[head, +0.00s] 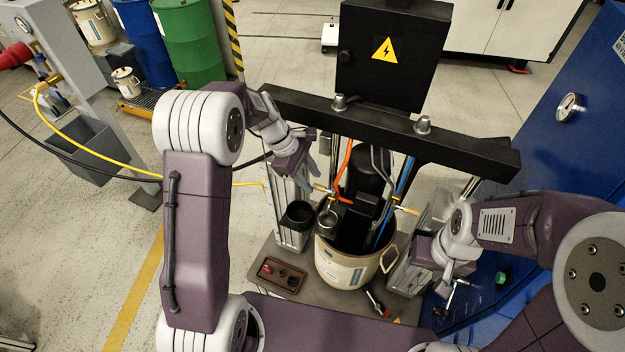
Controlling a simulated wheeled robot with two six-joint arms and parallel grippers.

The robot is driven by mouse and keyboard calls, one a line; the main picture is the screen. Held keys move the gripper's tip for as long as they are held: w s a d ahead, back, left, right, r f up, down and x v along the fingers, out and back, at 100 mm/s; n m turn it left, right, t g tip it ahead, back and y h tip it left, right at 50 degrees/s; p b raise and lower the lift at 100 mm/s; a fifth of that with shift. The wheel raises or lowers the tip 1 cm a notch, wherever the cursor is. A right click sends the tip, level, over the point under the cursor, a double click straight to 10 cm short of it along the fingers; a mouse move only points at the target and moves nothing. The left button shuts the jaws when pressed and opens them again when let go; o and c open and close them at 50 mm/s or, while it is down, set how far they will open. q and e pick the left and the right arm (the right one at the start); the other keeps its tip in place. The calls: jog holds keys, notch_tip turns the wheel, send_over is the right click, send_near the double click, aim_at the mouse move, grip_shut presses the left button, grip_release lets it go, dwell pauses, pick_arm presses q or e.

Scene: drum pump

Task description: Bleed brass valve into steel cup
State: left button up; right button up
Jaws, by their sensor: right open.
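A small brass valve (321,188) sticks out on the left side of the pump frame, above the drum. A second brass fitting (406,210) shows on the right side. A small round steel cup (327,220) is at the left rim of the beige drum (345,268), below the left valve. My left gripper (307,172) is just up and left of the left valve; whether it touches it or is shut I cannot tell. My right gripper (440,288) is open at the right of the drum, low beside a grey box-like column.
A brown tray (281,275) with small parts lies at the front left. A black crossbeam (390,130) and control box (390,55) stand behind. A blue cabinet (545,150) bounds the right.

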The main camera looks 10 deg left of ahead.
pick_arm(q)
jog(key=shift+d+f, duration=0.35)
jog(key=shift+s+d+f, duration=0.15)
jog(key=shift+s+d, duration=0.05)
jog(key=shift+w+a, duration=0.1)
jog(key=shift+c, duration=0.7)
grip_shut()
pick_arm(e)
jog(key=shift+s+d, duration=0.1)
jog(key=shift+s, duration=0.05)
